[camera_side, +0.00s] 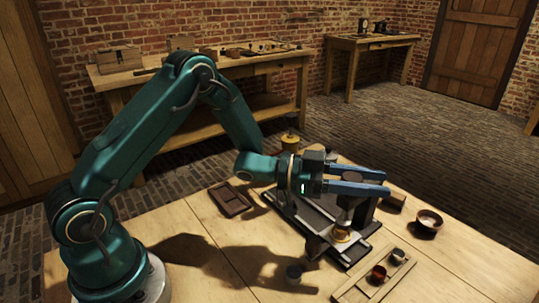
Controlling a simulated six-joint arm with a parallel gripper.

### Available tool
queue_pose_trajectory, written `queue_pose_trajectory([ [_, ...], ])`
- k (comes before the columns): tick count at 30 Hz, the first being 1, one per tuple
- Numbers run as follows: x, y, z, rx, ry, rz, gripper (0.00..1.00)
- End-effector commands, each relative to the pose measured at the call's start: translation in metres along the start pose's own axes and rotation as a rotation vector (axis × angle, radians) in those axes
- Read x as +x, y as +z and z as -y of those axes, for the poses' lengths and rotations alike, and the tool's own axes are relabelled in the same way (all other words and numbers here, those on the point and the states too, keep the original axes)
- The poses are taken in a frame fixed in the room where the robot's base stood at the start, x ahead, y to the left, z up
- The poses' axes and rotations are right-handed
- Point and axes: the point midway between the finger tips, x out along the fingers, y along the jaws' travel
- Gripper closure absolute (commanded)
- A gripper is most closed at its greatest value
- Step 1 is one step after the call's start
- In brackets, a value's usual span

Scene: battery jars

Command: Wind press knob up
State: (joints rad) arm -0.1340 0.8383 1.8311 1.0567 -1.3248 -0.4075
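The press (366,213) stands on a dark base plate on the near table, with a dark upright frame. A grey round part (347,203) of it shows just under my fingers, and a brass-coloured disc (342,236) sits low in it. My gripper (386,184) reaches in from the left over the top of the press. Its two blue fingers point right, lie about level, and are apart with a narrow gap between them. The press knob is not clearly seen; the fingers cover that spot. I cannot tell whether they touch it.
A wooden tray (347,294) with small cups lies in front of the press. A round bowl (428,222) and a small dark block (394,202) are to its right. A shallow brown tray (231,200) lies to its left. A brass-topped jar (290,142) stands behind.

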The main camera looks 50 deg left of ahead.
Motion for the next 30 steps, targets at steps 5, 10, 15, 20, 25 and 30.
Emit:
queue_pose_trajectory([
  [5,0.000,0.000,0.000,0.000,0.000,0.000,1.00],
  [10,0.000,0.000,0.000,-0.001,-0.017,0.000,1.00],
  [15,-0.001,0.000,0.001,-0.003,-0.077,0.002,1.00],
  [20,-0.001,0.001,0.004,-0.004,-0.183,0.003,1.00],
  [25,-0.002,0.001,0.007,-0.004,-0.332,0.006,1.00],
  [30,-0.004,0.001,0.011,-0.001,-0.490,0.005,1.00],
])
